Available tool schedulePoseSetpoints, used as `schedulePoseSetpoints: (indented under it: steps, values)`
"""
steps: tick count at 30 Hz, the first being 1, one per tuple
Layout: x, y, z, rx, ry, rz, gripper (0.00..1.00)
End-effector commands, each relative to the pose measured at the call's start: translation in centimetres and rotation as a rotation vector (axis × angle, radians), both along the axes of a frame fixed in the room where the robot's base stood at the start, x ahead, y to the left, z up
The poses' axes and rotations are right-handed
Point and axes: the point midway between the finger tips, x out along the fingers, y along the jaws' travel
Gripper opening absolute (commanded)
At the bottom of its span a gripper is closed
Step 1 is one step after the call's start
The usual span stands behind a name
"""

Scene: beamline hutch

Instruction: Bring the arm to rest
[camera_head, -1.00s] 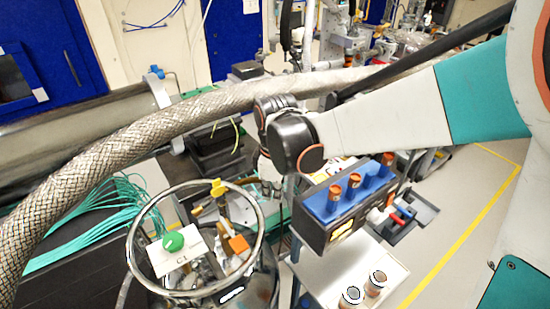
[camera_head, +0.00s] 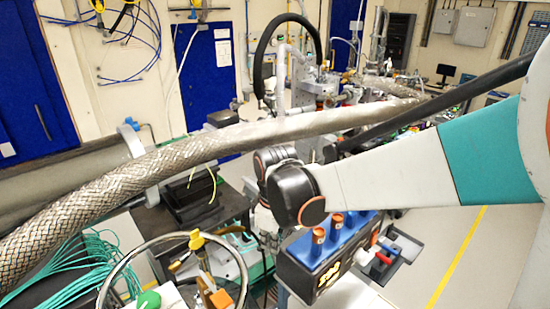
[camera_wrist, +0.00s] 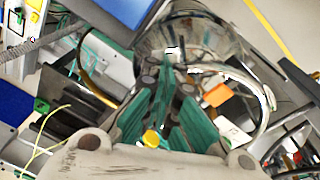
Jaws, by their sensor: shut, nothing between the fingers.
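My arm crosses the right half of the head view, with a white and teal link and a dark wrist joint near the middle. In the head view my gripper is hidden behind the wrist joint and the things around it. In the wrist view my gripper (camera_wrist: 168,72) shows its teal fingers closed together, with nothing held. I cannot tell the gap between fingers and vessel.
A thick braided hose (camera_head: 130,188) runs across the head view, close to my wrist in the picture. A blue-topped block with orange-capped vials (camera_head: 325,247) stands just below my wrist. Teal cables (camera_head: 75,272) lie at lower left. Open floor with a yellow line (camera_head: 455,262) is at right.

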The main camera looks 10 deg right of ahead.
Motion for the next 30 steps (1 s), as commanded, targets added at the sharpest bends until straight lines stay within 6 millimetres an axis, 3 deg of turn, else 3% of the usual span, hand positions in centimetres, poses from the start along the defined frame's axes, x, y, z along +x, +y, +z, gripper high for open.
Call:
schedulePoseSetpoints:
  steps: [8,18,30]
  values:
    - [-2.8,-2.7,3.5,0.04,-0.087,-0.178,0.0]
    - [-8.1,-7.0,7.6,0.142,-0.249,-0.51,0.0]
    - [-13.3,-10.3,8.9,0.276,-0.403,-0.823,0.0]
